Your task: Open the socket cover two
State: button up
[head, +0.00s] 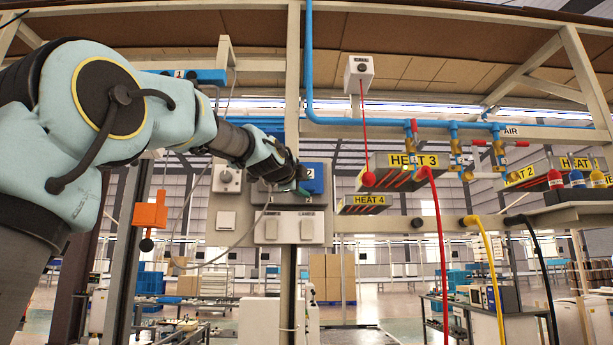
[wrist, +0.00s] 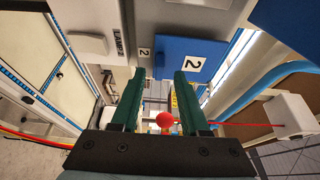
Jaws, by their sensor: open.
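The blue socket cover marked 2 (head: 314,174) is on a grey panel, just right of my gripper (head: 299,187). Its number faces out and it looks shut, though my arm hides part of its left side. In the wrist view the blue cover (wrist: 190,50) lies beyond the tip of the right green finger. My gripper (wrist: 160,76) has its two fingers apart, with nothing held between them. I cannot tell whether a fingertip touches the cover's edge.
A blue box marked 1 (head: 190,76) is at upper left. A red ball on a cord (head: 368,178) hangs to the right and shows beyond the fingers in the wrist view (wrist: 165,120). White switch boxes (head: 288,228) sit below the cover. An orange box (head: 150,214) is at left.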

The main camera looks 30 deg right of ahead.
jog(key=shift+p+x, duration=0.45)
jog(key=shift+x, duration=0.55)
jog(key=shift+c, duration=0.2)
grip_shut()
jog(key=shift+f, duration=0.1)
dwell(0.5)
